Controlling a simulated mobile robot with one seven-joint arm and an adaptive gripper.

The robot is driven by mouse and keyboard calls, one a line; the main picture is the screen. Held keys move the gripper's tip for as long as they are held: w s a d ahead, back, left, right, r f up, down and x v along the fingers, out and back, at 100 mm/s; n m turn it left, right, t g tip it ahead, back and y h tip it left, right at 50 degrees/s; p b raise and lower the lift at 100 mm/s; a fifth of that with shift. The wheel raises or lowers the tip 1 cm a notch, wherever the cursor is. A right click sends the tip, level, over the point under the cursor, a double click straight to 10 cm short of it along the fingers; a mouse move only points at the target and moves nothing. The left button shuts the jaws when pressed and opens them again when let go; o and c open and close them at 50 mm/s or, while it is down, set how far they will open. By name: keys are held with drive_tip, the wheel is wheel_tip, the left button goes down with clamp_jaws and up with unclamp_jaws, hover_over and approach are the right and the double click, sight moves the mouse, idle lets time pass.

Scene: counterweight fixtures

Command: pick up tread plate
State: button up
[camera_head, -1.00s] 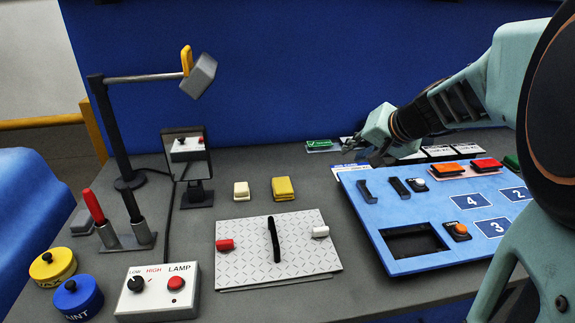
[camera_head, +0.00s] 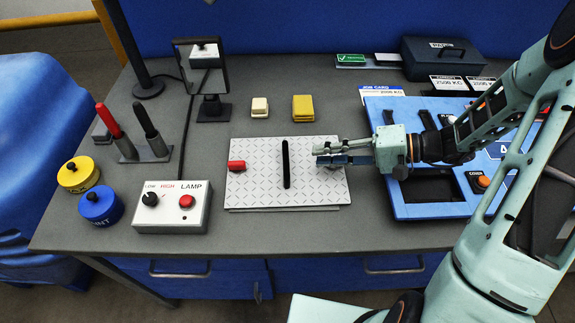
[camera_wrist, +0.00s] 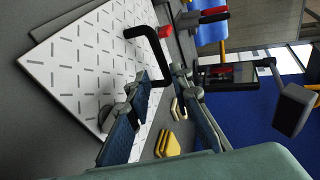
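The tread plate (camera_head: 250,190) is a pale plate with a dash pattern and an upright black handle (camera_head: 286,163), lying on the grey bench in the middle of the head view. The plate (camera_wrist: 75,65) and handle (camera_wrist: 162,65) also show in the wrist view. A red block (camera_head: 237,166) sits at the plate's left. My gripper (camera_head: 318,155) is over the plate's right part, right of the handle and apart from it in the head view. In the wrist view my gripper's fingers (camera_wrist: 160,80) are apart, with nothing held. The white block at the plate's right is hidden behind my gripper.
A blue panel (camera_head: 408,208) with a dark opening lies to the right under my arm. A lamp switch box (camera_head: 172,207), yellow and blue pots and a tool stand are at the left. Cream (camera_head: 260,108) and yellow (camera_head: 303,108) blocks and a mirror stand behind the plate.

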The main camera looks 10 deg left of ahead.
sight(287, 156)
drive_tip(key=p+x, duration=0.1)
drive_tip(key=x, duration=0.9)
drive_tip(key=shift+p, duration=0.35)
clamp_jaws()
